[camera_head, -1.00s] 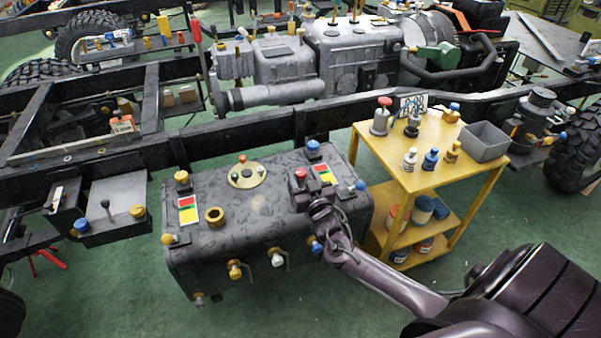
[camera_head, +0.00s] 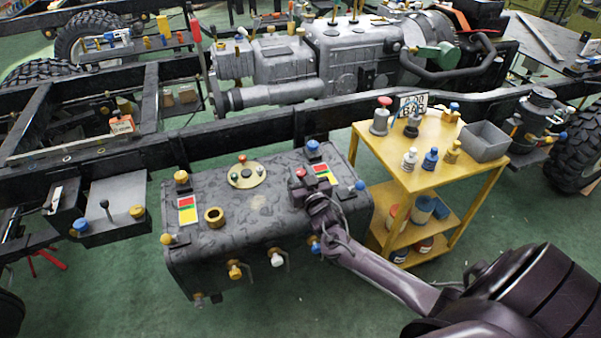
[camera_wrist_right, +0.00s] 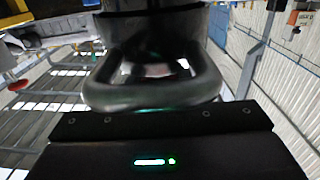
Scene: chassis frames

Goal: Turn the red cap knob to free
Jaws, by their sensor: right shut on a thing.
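The red cap knob (camera_head: 300,172) sits on the right part of the dark tank's top (camera_head: 262,225). A label with red, yellow and green fields (camera_head: 322,171) lies beside it. My right gripper (camera_head: 302,181) is at the knob and shut on it; its fingers hide most of the knob's lower part. In the right wrist view, my dark fingers (camera_wrist_right: 152,85) fill the middle, blurred, and the grip itself is hard to make out. My left gripper is not in view.
Around it on the tank are a blue cap (camera_head: 313,146), a round yellow plate with small knobs (camera_head: 246,174) and a brass ring (camera_head: 214,216). A yellow cart (camera_head: 385,150) stands close on the right. A black frame rail (camera_head: 230,136) runs behind.

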